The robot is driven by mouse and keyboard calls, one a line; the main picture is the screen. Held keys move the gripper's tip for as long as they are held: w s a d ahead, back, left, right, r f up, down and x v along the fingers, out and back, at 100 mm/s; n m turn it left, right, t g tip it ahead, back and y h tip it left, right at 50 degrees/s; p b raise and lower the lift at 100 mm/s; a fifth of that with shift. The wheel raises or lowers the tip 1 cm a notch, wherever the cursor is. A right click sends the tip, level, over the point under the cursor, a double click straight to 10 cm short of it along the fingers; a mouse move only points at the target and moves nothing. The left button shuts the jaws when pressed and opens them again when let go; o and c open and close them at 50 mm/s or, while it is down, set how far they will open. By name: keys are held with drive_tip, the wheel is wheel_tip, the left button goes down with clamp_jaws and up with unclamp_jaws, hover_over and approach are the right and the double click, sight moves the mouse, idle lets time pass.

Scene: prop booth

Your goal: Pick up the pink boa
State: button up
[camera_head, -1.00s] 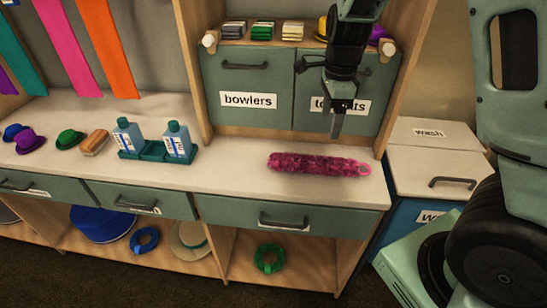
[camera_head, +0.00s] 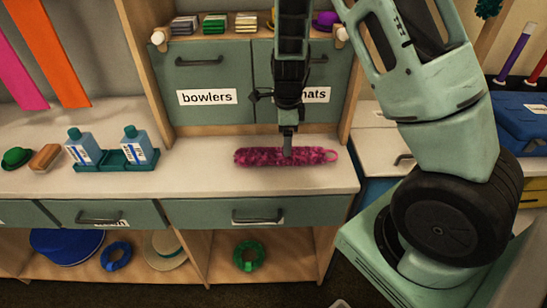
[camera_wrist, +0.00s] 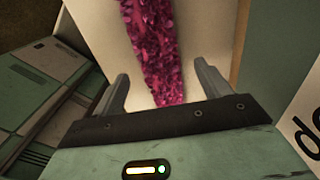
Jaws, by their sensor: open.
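The pink boa (camera_head: 262,157) is a fuzzy magenta roll with a pink loop at its right end. It lies on the pale countertop (camera_head: 200,180) in front of the cupboard doors. My gripper (camera_head: 288,152) points down over the boa, right of its middle. In the wrist view my gripper (camera_wrist: 164,90) is open, with one finger on each side of the boa (camera_wrist: 155,50). The boa runs lengthwise between the fingers and is not gripped. The exact height of the fingertips above the counter is hard to tell.
Behind stand the cupboard doors (camera_head: 205,85), one labelled "bowlers". To the left, two blue bottles stand in a green tray (camera_head: 115,160), beside a brush (camera_head: 45,157) and a green hat (camera_head: 16,158). Drawers (camera_head: 230,213) are below. A blue box (camera_head: 525,125) is at the right.

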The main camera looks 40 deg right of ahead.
drive_tip(key=shift+s+f, duration=0.15)
drive_tip(key=shift+f, duration=2.75)
drive_tip(key=c, duration=1.1)
